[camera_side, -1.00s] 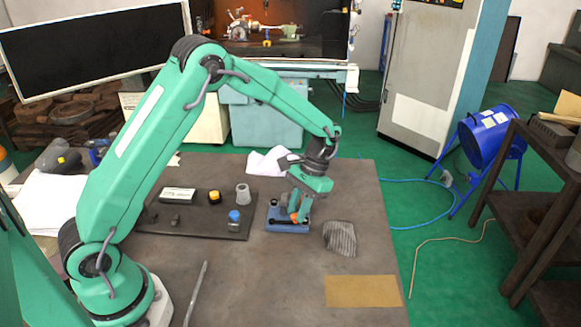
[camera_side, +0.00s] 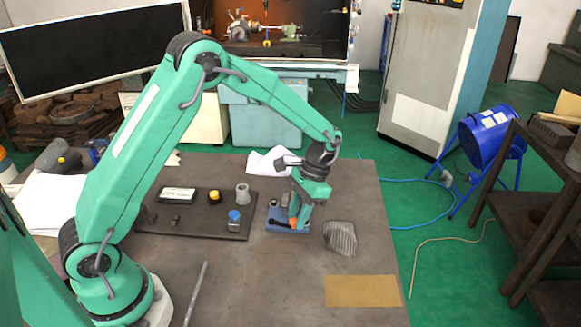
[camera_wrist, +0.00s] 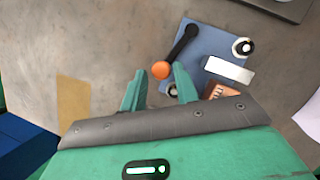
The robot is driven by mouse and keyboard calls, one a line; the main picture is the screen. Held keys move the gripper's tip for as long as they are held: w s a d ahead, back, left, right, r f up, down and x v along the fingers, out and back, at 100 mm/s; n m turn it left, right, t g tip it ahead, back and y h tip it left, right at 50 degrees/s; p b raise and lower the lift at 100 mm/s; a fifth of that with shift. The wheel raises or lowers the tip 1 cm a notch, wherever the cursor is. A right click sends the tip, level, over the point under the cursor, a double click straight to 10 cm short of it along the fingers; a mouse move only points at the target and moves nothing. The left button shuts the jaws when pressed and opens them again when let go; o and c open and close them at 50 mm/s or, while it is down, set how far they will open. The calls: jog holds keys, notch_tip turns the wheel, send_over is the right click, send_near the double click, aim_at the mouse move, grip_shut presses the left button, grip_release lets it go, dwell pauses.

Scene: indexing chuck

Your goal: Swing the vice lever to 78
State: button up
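The vice is a blue base plate (camera_wrist: 205,42) in the wrist view; it also shows under my gripper in the side view (camera_side: 290,228). Its black lever (camera_wrist: 182,42) ends in an orange ball knob (camera_wrist: 160,70). The lever runs from its pivot down-left to the knob. My gripper (camera_wrist: 160,67) is open, with one green finger on each side of the knob. Gaps show between knob and fingers; I cannot tell how deep the knob sits between them. In the side view my gripper (camera_side: 296,220) is low over the plate, and the orange knob is partly hidden.
The plate carries a white block (camera_wrist: 228,70), a copper-coloured block (camera_wrist: 218,90) and a black-and-white round part (camera_wrist: 242,47). A dark board (camera_side: 200,228) with small parts lies left of the vice. A ribbed grey piece (camera_side: 341,238) lies close on the right. A tan sheet (camera_side: 362,291) lies farther front.

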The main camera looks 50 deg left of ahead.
jog(key=shift+r, duration=0.1)
jog(key=v, duration=0.7)
jog(key=shift+r, duration=0.3)
jog(key=shift+w, duration=0.15)
jog(key=c, duration=0.4)
jog(key=shift+r, duration=0.15)
grip_shut()
jog(key=shift+w+a+r+n+t, duration=0.1)
jog(key=shift+w+r+n+t, duration=0.15)
jog(key=shift+r+n, duration=0.25)
jog(key=shift+w+a+r+n+t, duration=0.1)
jog(key=shift+w+r+n+t, duration=0.1)
jog(key=shift+r+n+t, duration=0.25)
jog(key=shift+w+a+r+n+t, duration=0.1)
jog(key=shift+w+r+n+t, duration=0.1)
jog(key=shift+r+n, duration=0.3)
